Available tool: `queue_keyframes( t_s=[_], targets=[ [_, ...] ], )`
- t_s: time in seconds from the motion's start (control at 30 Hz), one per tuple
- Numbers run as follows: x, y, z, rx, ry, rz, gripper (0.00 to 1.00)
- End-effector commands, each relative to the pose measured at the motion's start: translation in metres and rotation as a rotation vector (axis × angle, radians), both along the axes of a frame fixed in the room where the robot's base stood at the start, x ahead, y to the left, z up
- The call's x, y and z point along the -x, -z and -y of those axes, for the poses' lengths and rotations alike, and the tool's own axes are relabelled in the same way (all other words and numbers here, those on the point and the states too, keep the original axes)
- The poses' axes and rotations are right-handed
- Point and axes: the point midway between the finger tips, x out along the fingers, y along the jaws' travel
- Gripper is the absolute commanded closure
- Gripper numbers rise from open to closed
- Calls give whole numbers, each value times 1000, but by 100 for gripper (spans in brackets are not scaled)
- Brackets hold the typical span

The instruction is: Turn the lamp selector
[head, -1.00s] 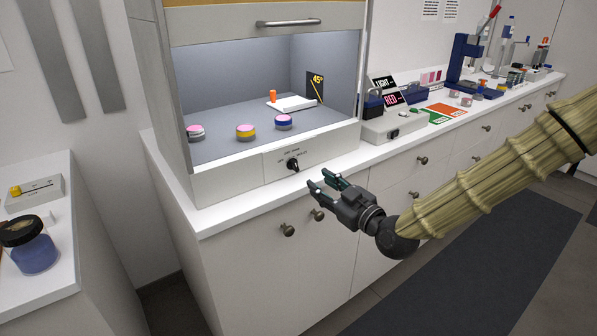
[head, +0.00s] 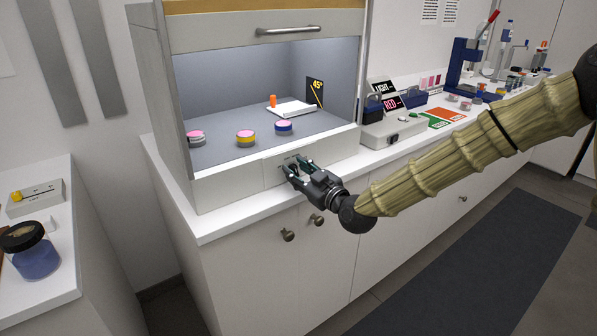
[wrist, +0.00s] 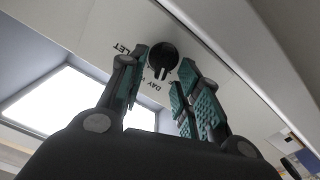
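The lamp selector is a round black knob (wrist: 163,55) on the booth's light front panel, with printed words around it. "DAY" and part of a word ending in "LET" can be read in the wrist view. My gripper (head: 290,168) is at the front panel in the head view and covers most of the knob. In the wrist view my gripper (wrist: 160,75) is open, its two green-padded fingers apart. The knob shows between and just beyond the fingertips; I cannot tell whether a finger touches it.
The viewing booth (head: 225,190) holds several pink-topped jars, a white block (head: 291,108) with an orange piece and a "45°" sign (head: 315,91). A grey box (head: 392,132) stands right of the booth. Cabinet knobs (head: 317,219) stick out below the counter.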

Motion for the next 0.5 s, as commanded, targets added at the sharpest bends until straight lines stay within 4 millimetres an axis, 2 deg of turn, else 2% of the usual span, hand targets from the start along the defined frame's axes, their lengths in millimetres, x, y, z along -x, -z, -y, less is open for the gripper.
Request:
queue_keyframes(
  t_s=[0.23,0.27,0.4,0.43,0.5],
  targets=[
    [0,0,0,1,0,-1,67],
    [0,0,0,1,0,-1,71],
    [0,0,0,1,0,-1,96],
    [0,0,0,1,0,-1,100],
    [0,0,0,1,0,-1,100]
  ],
)
